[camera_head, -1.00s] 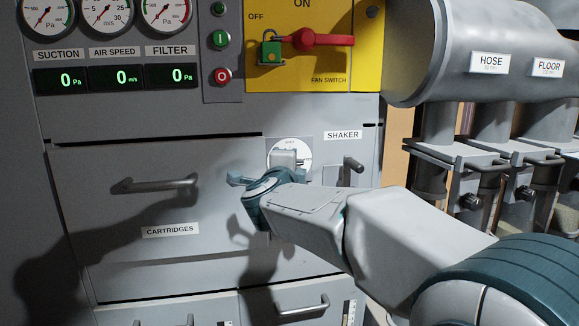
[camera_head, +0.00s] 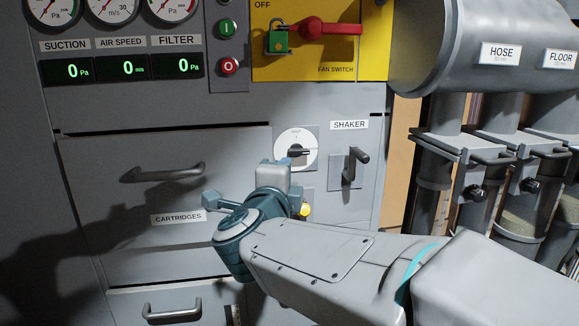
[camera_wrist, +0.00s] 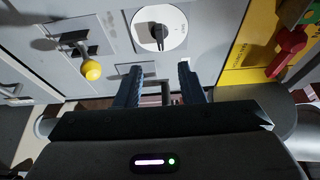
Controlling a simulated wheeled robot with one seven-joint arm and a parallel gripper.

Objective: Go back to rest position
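My gripper (camera_head: 262,195) is raised in front of the grey cabinet, just below the round white dial (camera_head: 296,150) in the head view. In the wrist view its two dark fingers stand apart with nothing between them, so my gripper (camera_wrist: 160,82) is open and empty. The dial (camera_wrist: 159,28) with its black knob lies beyond the fingers, apart from them. A yellow knob (camera_wrist: 91,70) shows to the left in the wrist view; in the head view it is partly hidden behind my gripper.
The SHAKER lever (camera_head: 356,163) stands out right of the dial. Drawer handles (camera_head: 163,173) project at left and below. The yellow fan switch panel (camera_head: 330,60) has a red handle and green padlock. Pipes and gate valves (camera_head: 475,190) stand at right.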

